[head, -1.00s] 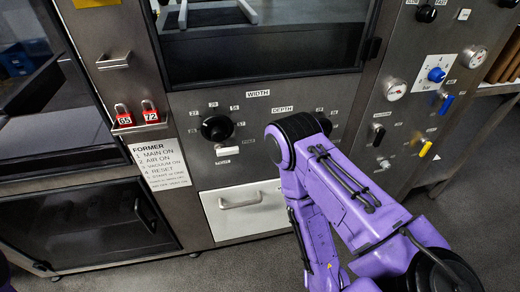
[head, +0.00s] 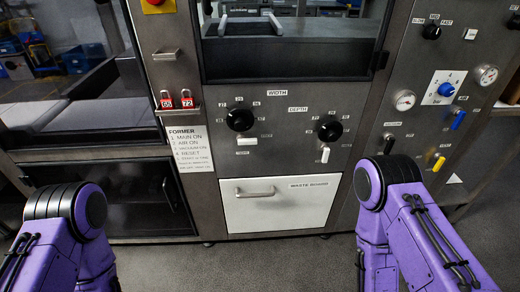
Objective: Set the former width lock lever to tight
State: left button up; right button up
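The width lock lever (head: 246,141) is a small white handle on the steel former panel, below the black width knob (head: 240,120). It lies about horizontal; the small labels around it are too blurred to read. To its right, the depth lock lever (head: 325,154) is a white handle pointing down under the black depth knob (head: 330,131). My purple arms show at the lower left and lower right, both apart from the levers. Neither gripper is in view, so their opening is hidden.
Below the levers is a white waste board drawer (head: 302,207) with a handle. Red padlocks (head: 187,99) sit on a ledge at left. The space before the drawer is clear.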

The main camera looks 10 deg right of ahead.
aim_at(242, 141)
jog(key=z, duration=0.1)
jog(key=i, duration=0.5)
jog(key=z, duration=0.7)
jog(key=k, duration=0.45)
jog(key=z, duration=0.35)
jog(key=i, duration=0.5)
